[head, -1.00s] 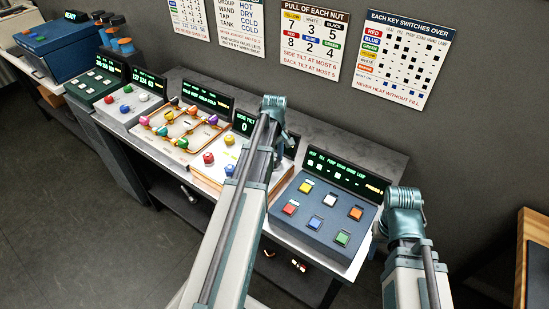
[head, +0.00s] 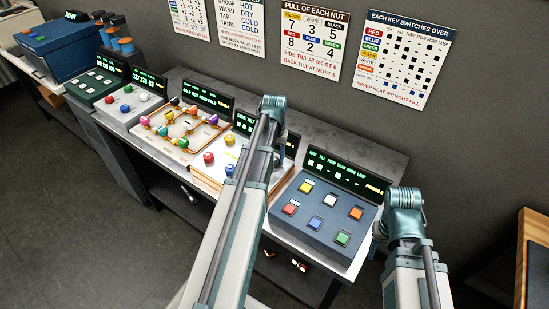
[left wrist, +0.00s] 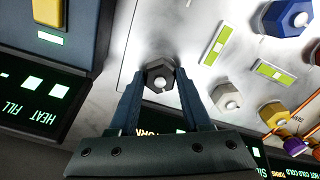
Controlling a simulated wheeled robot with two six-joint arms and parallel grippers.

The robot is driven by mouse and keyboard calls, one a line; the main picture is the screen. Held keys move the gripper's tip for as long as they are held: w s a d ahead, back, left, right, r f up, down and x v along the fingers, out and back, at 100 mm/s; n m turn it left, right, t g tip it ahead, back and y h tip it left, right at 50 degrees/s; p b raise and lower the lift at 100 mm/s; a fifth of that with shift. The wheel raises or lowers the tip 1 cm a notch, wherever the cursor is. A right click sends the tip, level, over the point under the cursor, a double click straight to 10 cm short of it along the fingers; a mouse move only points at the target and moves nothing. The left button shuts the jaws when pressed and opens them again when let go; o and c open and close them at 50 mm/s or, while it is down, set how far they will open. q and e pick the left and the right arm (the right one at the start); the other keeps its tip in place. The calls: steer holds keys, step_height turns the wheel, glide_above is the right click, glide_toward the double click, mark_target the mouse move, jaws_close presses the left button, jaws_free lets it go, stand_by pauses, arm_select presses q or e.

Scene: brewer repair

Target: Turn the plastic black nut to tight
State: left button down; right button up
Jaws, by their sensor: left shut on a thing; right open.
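The black nut (left wrist: 160,74) is a dark hexagonal nut with a light round stud in its middle, on a pale plate (left wrist: 190,85) in the left wrist view. My left gripper (left wrist: 160,88) is shut on it, one finger on each side. In the head view my left arm hides the black nut and the left gripper. The nut plate's near part (head: 212,172) shows there, with a red nut (head: 208,157) on it. My right gripper is out of sight; only its arm shows at the right.
Around the black nut are a blue nut (left wrist: 286,17), a pale nut (left wrist: 227,97), a yellow nut (left wrist: 273,115) and two green level vials (left wrist: 217,42) (left wrist: 272,71). A key panel (head: 322,216) stands close on the right. A wall chart (head: 312,37) lists the pull of each nut.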

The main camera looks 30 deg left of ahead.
arm_select(q)
steer(key=m, duration=0.4)
steer(key=shift+m, duration=2.2)
steer(key=shift+c, duration=1.8)
jaws_free()
steer(key=shift+r, duration=0.15)
step_height(320, 180, up, 14)
steer(key=p, duration=1.4)
steer(key=shift+f, duration=0.2)
steer(key=shift+f, duration=0.1)
